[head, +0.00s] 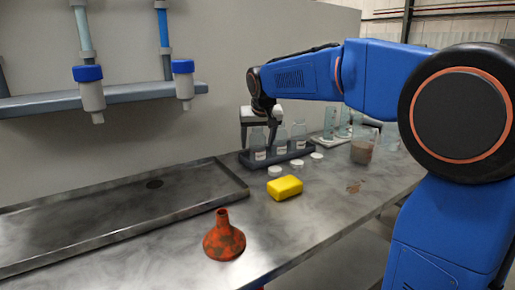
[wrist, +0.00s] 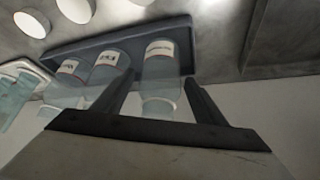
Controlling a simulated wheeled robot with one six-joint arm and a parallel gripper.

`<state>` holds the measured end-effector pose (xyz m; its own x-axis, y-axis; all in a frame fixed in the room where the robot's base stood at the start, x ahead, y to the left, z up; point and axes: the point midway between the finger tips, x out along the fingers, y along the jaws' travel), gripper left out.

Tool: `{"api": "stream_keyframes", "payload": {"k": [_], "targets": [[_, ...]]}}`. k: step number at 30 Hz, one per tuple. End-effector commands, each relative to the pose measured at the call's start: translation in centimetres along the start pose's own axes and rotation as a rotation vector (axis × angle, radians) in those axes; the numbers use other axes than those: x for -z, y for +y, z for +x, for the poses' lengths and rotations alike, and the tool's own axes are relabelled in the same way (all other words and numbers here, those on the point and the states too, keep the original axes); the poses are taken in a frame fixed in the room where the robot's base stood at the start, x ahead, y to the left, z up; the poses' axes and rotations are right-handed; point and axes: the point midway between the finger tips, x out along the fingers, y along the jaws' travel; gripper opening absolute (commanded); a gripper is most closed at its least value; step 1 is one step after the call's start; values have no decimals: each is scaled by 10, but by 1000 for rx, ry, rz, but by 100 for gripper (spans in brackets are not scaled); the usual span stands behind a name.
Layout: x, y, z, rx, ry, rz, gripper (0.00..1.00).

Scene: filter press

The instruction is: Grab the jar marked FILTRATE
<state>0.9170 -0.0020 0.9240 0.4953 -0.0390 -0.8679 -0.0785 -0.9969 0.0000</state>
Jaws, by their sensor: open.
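Three clear jars with white labels stand in a dark rack (head: 245,160), which also shows in the wrist view (wrist: 215,45). The label lettering is too small to read surely; the longest word is on the jar (wrist: 160,65) at the right of the wrist view, the left jar (head: 258,147) in the head view. My gripper (head: 258,133) is open above the rack at this jar. In the wrist view its two fingers (wrist: 152,97) reach to either side of the jar, without clear contact. The middle jar (wrist: 108,65) is close beside one finger.
White lids (head: 275,171) lie in front of the rack. A yellow sponge (head: 285,188) and an orange funnel (head: 224,240) are on the bench nearer me. A beaker of brown liquid (head: 362,148) and glassware (head: 330,124) stand to the right. A shallow metal tray (head: 100,222) is left.

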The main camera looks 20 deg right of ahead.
Motion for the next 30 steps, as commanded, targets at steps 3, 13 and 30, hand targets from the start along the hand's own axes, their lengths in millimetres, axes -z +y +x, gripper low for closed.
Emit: {"api": "stream_keyframes", "payload": {"k": [3,13,30], "targets": [[0,0,4,0,1,0,65],[0,0,3,0,1,0,21],[19,0,-29,1,4,0,21]]}}
